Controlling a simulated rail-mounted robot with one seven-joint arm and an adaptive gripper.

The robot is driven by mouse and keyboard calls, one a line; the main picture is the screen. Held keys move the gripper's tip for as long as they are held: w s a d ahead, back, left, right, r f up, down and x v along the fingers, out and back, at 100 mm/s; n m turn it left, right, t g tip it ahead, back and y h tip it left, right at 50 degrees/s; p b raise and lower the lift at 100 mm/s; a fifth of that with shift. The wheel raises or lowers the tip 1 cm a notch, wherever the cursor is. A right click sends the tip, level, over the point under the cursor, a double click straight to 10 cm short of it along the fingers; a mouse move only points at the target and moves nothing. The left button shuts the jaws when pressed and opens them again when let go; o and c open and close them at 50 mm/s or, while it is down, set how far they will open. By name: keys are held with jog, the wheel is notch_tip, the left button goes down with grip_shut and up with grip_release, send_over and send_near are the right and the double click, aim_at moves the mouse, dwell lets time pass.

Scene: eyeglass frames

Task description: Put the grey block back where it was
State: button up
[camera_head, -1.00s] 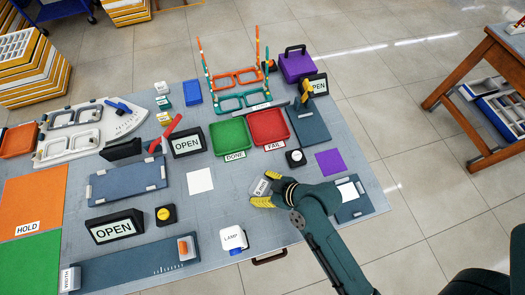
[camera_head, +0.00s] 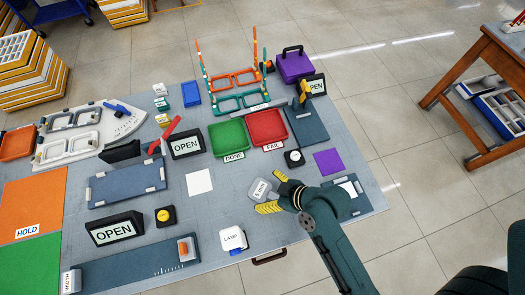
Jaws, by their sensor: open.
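The small grey block (camera_head: 258,193), with a white label that seems to read "5 mm", is right of the white square (camera_head: 199,182) on the blue-grey table (camera_head: 215,215). It seems to rest on the table. My gripper (camera_head: 274,192) is open, its yellow fingers spread, just right of the block.
The purple square (camera_head: 328,162) and a black round-topped device (camera_head: 294,158) lie above my gripper. The green tray (camera_head: 229,137) and red tray (camera_head: 267,127) are farther back. A white "LAMP" box (camera_head: 233,239) stands at the front. My wrist partly covers a dark board (camera_head: 357,205).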

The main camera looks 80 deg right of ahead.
jog(key=p+v, duration=0.1)
jog(key=v, duration=0.8)
jog(key=shift+p, duration=0.4)
jog(key=shift+w, duration=0.1)
jog(key=w+d+r+n+t+h, duration=0.1)
jog(key=w+r+n+t, duration=0.15)
jog(key=w+r, duration=0.85)
jog(key=w+d+r+n+t, duration=0.1)
jog(key=w+r+t, duration=0.2)
jog(key=w+r, duration=0.75)
jog(key=w+a+r+t+y, duration=0.2)
jog(key=a+r, duration=0.6)
jog(key=r, duration=0.4)
jog(key=w+a+r+t+y, duration=0.2)
jog(key=w+a+r+t, duration=0.3)
jog(key=a+r, duration=0.4)
notch_tip(320, 180, up, 5)
jog(key=shift+a+f+n+t, duration=0.25)
jog(key=shift+n+t, duration=0.1)
jog(key=shift+t, duration=0.3)
